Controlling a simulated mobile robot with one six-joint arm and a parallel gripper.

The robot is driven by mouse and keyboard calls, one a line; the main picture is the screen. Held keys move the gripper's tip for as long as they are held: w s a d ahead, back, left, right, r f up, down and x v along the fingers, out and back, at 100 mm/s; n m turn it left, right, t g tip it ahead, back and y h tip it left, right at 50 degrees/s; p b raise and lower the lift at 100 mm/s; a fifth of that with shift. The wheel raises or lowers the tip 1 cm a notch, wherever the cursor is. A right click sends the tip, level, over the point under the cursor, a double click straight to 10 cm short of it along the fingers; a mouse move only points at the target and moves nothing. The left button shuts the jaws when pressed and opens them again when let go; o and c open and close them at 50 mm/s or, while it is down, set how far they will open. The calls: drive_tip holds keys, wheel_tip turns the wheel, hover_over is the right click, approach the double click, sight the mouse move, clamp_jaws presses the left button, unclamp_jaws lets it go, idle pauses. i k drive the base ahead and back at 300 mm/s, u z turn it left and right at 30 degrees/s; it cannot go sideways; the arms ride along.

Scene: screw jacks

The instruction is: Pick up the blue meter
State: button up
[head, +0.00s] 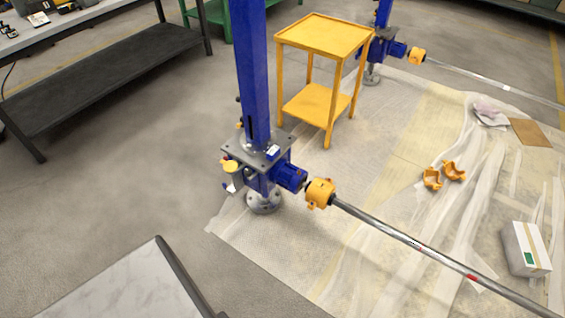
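I cannot make out a blue meter for certain. A small white and blue piece (272,152) sits on the top plate of the near screw jack (262,165), too small to tell what it is. The near jack has a tall blue column (254,75) and a blue motor-like housing (290,177). Small items (38,19) lie on the workbench at the top left, also too small to identify. My gripper is not in view.
A yellow two-tier cart (325,35) stands behind the near jack. A long shaft (420,248) runs right from the jack over plastic sheeting (375,165). A white box (525,248) is at right. A grey-topped surface (125,290) fills the lower left. Floor at left centre is clear.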

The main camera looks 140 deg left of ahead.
sight(274, 151)
drive_tip(key=i, duration=0.25)
drive_tip(key=z, duration=0.3)
drive_tip(key=k, duration=0.2)
drive_tip(key=u, duration=3.3)
drive_tip(key=k, duration=0.3)
drive_tip(key=u, duration=1.95)
